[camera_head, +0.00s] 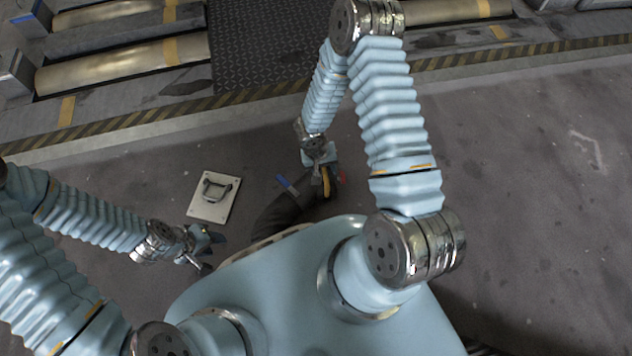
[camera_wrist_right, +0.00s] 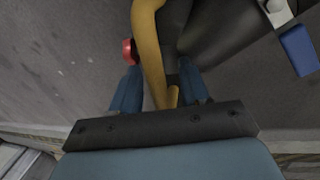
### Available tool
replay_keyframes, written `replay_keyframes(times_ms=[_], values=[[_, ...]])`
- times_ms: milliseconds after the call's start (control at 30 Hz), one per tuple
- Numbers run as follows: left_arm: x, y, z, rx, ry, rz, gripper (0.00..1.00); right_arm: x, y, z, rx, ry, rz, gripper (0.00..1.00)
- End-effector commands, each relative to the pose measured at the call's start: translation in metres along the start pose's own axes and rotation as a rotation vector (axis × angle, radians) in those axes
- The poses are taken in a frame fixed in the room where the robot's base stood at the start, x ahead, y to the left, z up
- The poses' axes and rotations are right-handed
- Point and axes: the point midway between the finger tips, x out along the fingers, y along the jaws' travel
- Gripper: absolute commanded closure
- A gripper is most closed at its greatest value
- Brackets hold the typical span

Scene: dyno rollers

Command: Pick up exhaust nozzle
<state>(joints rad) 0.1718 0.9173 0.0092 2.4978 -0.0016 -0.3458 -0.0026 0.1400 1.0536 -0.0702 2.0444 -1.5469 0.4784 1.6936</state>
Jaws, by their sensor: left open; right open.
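The exhaust nozzle is at the end of a thick black hose (camera_head: 278,216) on the floor in front of my base. It has a yellow curved handle (camera_wrist_right: 150,50), a red knob (camera_wrist_right: 129,52) and a blue lever (camera_wrist_right: 299,49). My right gripper (camera_head: 326,166) is at the nozzle. In the right wrist view its blue fingers (camera_wrist_right: 160,86) are apart, with the yellow handle passing between them; contact cannot be told. My left gripper (camera_head: 207,250) is open and empty, low at the left near my base, away from the nozzle.
A striped ledge (camera_head: 150,118) with metal rollers (camera_head: 110,68) runs along the back. The floor at the right is clear.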

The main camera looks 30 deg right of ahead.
Motion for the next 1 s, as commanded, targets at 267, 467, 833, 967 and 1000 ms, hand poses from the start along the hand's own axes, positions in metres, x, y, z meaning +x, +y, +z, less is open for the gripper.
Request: replay_keyframes(times_ms=[267, 467, 833, 967, 1000], values=[[0.0000, 0.0001, 0.0000, 0.000, 0.000, 0.000, 0.57, 0.0020, 0.0000, 0.0001, 0.001, 0.000, 0.000, 0.61], [0.0001, 0.0001, 0.0000, 0.000, 0.000, 0.000, 0.57, 0.0018, 0.0000, 0.0001, 0.000, 0.000, 0.000, 0.91], [0.0001, 0.0001, 0.0000, 0.000, 0.000, 0.000, 0.57, 0.0017, -0.0001, 0.0002, 0.000, 0.000, 0.000, 1.00], [0.0000, 0.0001, 0.0000, 0.000, 0.000, 0.000, 0.57, 0.0017, -0.0001, 0.0002, 0.000, -0.001, -0.001, 1.00], [0.0000, 0.0001, 0.0000, 0.000, 0.000, 0.000, 0.57, 0.0017, -0.0001, 0.0002, 0.000, -0.001, -0.001, 1.00]])
